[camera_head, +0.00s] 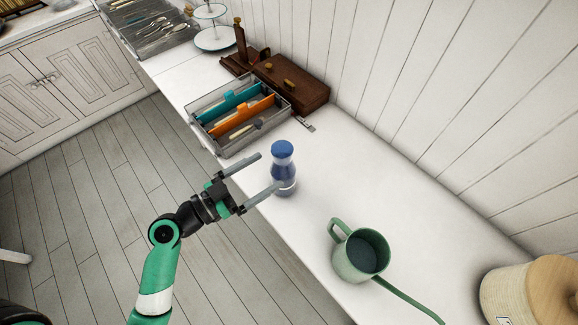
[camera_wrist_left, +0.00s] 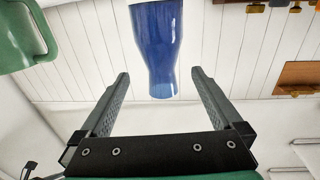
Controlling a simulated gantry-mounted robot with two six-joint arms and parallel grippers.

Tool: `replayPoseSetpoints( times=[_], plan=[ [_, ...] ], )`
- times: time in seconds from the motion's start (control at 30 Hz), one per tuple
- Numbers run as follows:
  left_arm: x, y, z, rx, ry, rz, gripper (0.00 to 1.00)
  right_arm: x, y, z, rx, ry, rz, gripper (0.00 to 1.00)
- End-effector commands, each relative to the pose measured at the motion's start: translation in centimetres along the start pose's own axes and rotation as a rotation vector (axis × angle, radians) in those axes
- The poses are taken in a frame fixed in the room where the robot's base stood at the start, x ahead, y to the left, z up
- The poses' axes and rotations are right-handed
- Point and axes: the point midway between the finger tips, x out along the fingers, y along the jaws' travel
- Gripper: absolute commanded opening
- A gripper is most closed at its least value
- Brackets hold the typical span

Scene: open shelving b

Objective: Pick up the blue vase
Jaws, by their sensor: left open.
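The blue vase (camera_head: 284,162) stands upright on the white counter, near its front edge. It has a blue top, a narrow neck and a wider body. My left gripper (camera_head: 270,170) is open, its fingers pointing at the vase from the left. In the head view one fingertip is left of the vase and the other overlaps its lower body. In the left wrist view the vase (camera_wrist_left: 157,45) lines up with the gap between the open fingers (camera_wrist_left: 160,75), with space on both sides. I cannot tell how far it is between them. My right gripper is not in view.
Behind the vase are a grey organizer tray (camera_head: 222,150) and a brown wooden box (camera_head: 300,85). A round wood-lidded container (camera_head: 510,295) is at far right. A plank wall backs the counter.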

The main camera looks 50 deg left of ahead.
Motion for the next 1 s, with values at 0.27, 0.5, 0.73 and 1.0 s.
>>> replayPoseSetpoints(
  times=[0.27, 0.5, 0.73, 1.0],
  plan=[
    [3.8, 0.0, -0.1, 0.0, 0.001, 0.0, 1.0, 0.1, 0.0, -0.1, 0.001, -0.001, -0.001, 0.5],
    [5.9, 0.2, 0.1, 0.002, 0.001, 0.004, 1.0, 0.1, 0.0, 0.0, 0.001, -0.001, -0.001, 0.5],
    [8.9, 0.1, 0.2, 0.001, 0.001, 0.0, 1.0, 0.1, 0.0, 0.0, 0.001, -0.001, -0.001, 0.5],
    [9.0, 0.1, 0.2, 0.0, 0.0, -0.001, 0.89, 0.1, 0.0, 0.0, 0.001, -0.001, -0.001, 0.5]
  ],
)
